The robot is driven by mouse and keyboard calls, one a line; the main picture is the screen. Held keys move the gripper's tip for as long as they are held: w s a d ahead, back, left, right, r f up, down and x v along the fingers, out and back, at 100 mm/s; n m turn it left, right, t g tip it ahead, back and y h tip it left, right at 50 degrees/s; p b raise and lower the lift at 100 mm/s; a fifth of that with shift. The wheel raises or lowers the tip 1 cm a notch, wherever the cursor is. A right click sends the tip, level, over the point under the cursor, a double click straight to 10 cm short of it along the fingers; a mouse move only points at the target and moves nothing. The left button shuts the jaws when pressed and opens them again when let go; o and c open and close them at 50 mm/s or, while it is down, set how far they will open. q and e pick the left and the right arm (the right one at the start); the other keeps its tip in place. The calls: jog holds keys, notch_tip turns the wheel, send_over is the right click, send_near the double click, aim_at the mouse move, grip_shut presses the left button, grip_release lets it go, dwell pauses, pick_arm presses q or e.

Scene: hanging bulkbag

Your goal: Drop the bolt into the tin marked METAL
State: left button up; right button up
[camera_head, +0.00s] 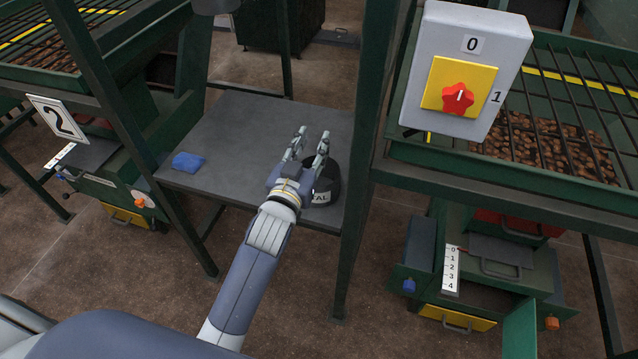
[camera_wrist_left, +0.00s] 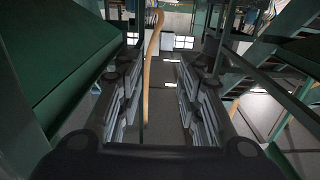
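The dark round tin (camera_head: 325,190) stands near the right front of the grey table; the letters "TAL" show on its pale label. My left gripper (camera_head: 312,140) is over the table beside and partly in front of the tin, hiding part of it. Its fingers are apart with nothing seen between them. In the left wrist view the fingers (camera_wrist_left: 160,95) are also spread. I cannot see the bolt in either view, and the tin's inside is mostly hidden. My right gripper is not in view.
A blue cloth-like item (camera_head: 188,161) lies at the left of the table (camera_head: 235,130). Green posts stand close on both sides. A switch box (camera_head: 465,70) with a red knob is at the right. A tan curved strip (camera_wrist_left: 150,65) shows beyond the fingers in the wrist view.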

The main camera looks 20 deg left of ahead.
pick_arm(q)
jog(key=s, duration=1.2)
jog(key=shift+a, duration=0.2)
jog(key=shift+w, duration=0.1)
jog(key=s+d+f+m+g, duration=0.1)
jog(key=s+f+g, duration=0.2)
jog(key=f, duration=0.9)
jog(key=s+f+g+p, duration=0.1)
jog(key=s+f+g, duration=0.2)
jog(key=f, duration=1)
jog(key=s+d+f+m+g, duration=0.1)
jog(key=s+f+g, duration=0.2)
jog(key=f, duration=0.9)
jog(key=s+a+f+g, duration=0.2)
jog(key=s+f, duration=0.4)
jog(key=s, duration=0.4)
jog(key=s+a+f+g+p, duration=0.1)
jog(key=s+a+f+g, duration=0.2)
jog(key=s+f, duration=0.4)
jog(key=s+a+f+g, duration=0.3)
jog(key=s+f, duration=0.3)
jog(key=s, duration=0.7)
jog(key=shift+s+f+y, duration=0.15)
jog(key=shift+f+y, duration=0.15)
